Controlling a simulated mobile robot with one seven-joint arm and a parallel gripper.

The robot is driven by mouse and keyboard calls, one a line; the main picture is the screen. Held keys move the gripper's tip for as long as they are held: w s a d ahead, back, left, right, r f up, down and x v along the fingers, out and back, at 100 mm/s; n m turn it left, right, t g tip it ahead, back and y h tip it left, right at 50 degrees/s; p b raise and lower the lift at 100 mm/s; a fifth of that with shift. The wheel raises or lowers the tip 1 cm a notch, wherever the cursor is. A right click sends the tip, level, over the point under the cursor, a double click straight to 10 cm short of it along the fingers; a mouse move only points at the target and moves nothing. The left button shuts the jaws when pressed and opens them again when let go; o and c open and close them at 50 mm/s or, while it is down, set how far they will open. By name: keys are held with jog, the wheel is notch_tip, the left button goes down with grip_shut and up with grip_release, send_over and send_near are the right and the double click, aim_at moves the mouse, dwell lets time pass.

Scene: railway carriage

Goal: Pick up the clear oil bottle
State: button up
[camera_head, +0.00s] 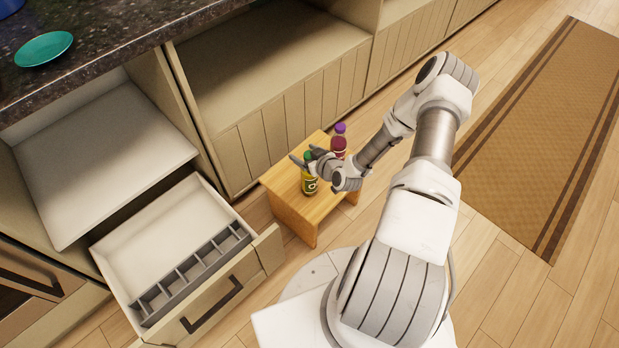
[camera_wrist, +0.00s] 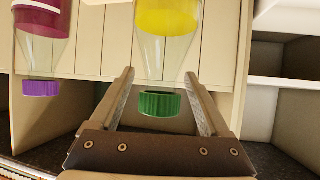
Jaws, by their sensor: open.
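The clear oil bottle (camera_head: 309,186) has a green cap and yellow contents or label. It stands upright on a small wooden stool. In the wrist view, which is upside down, the bottle (camera_wrist: 167,20) shows its clear neck and green cap between the two fingers. My gripper (camera_head: 303,159) is open at the bottle's top, with a finger on each side. In the wrist view, my gripper (camera_wrist: 158,76) shows gaps between its fingers and the bottle's neck. The bottle's base is outside the wrist view.
A dark red bottle with a purple cap (camera_head: 338,146) stands close by on the stool (camera_head: 290,207); this bottle (camera_wrist: 40,55) also shows in the wrist view. An open drawer (camera_head: 160,225) is left of the stool. A green plate (camera_head: 44,48) lies on the dark counter.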

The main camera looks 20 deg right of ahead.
jog(key=shift+c, duration=0.3)
grip_shut()
dwell(1.1)
